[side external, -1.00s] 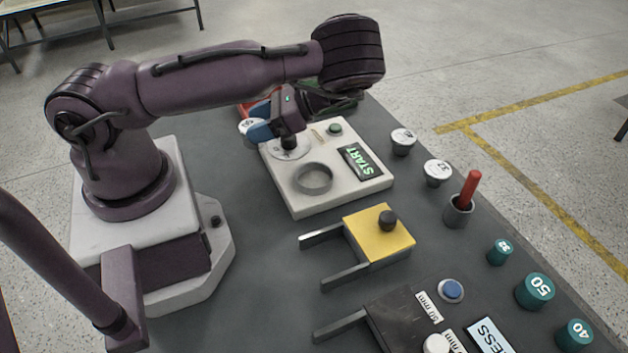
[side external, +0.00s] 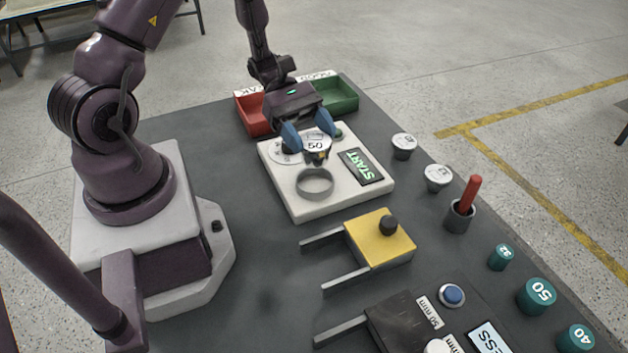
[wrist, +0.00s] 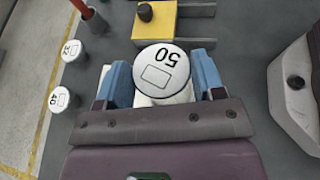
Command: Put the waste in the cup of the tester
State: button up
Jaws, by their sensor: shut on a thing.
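The tester is a white box (side external: 285,197) with a grey ring-shaped cup (side external: 314,182) on top, a black knob and a green START plate (side external: 362,166). My gripper (side external: 309,134) is shut on a white round piece marked 50 (side external: 316,143). The piece is held above the tester, just behind and over the cup, and looks apart from it. A small yellowish bit shows at its underside. In the wrist view, the 50 piece (wrist: 162,70) sits between the two blue fingers of my gripper (wrist: 165,82) and hides the cup.
A red bin (side external: 252,115) and a green bin (side external: 340,95) stand behind the tester. White-topped pieces (side external: 404,146) and a holder with a red stick (side external: 466,200) line the right. A yellow block (side external: 380,240) with prongs is in front. Teal weights (side external: 537,294) are at front right.

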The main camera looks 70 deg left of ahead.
notch_tip(320, 180, down, 7)
jog(key=shift+f, duration=0.2)
jog(key=o, duration=1.1)
jog(key=shift+c, duration=0.2)
